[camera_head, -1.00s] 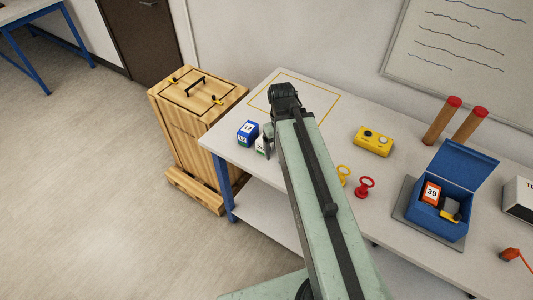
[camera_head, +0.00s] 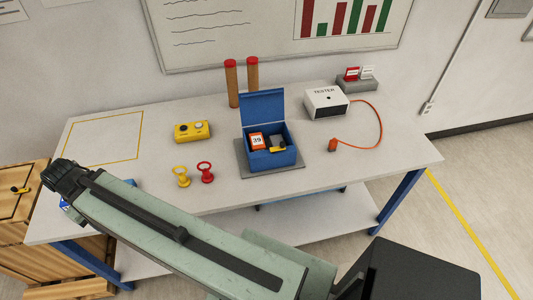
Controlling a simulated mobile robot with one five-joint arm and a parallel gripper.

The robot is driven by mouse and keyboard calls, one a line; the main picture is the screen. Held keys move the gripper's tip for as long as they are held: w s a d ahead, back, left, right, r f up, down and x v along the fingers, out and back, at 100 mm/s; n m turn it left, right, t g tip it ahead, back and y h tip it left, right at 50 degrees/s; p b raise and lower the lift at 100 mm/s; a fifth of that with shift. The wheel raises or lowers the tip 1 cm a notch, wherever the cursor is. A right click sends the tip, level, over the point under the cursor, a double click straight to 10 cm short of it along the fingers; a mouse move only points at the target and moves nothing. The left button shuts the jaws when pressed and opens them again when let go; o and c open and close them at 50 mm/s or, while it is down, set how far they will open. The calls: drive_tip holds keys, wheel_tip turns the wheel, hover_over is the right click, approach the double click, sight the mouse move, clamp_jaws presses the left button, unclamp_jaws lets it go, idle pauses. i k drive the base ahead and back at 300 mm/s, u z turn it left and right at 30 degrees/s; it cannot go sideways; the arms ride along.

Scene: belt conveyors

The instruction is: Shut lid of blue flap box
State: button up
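The blue flap box (camera_head: 275,159) stands on a grey mat (camera_head: 243,158) near the middle of the table. Its lid (camera_head: 262,110) is up, standing roughly upright at the back. Inside lie an orange block marked 39 (camera_head: 257,141) and a yellow-and-black item (camera_head: 278,148). My arm reaches to the left, and its dark end (camera_head: 64,178) is over the table's left front edge, far from the box. The gripper's fingers are mostly hidden behind the arm, so their opening does not show.
A yellow control box (camera_head: 192,131), yellow ring (camera_head: 182,176) and red ring (camera_head: 205,172) lie left of the box. Two red-topped cylinders (camera_head: 232,85) stand behind. A white tester (camera_head: 325,102) with an orange cable is to the right. The table front right is clear.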

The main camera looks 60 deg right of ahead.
sight(259, 108)
drive_tip(key=k, duration=0.8)
drive_tip(key=u, duration=1)
drive_tip(key=i, duration=0.95)
drive_tip(key=z, duration=3.15)
drive_tip(key=i, duration=0.5)
drive_tip(key=z, duration=0.15)
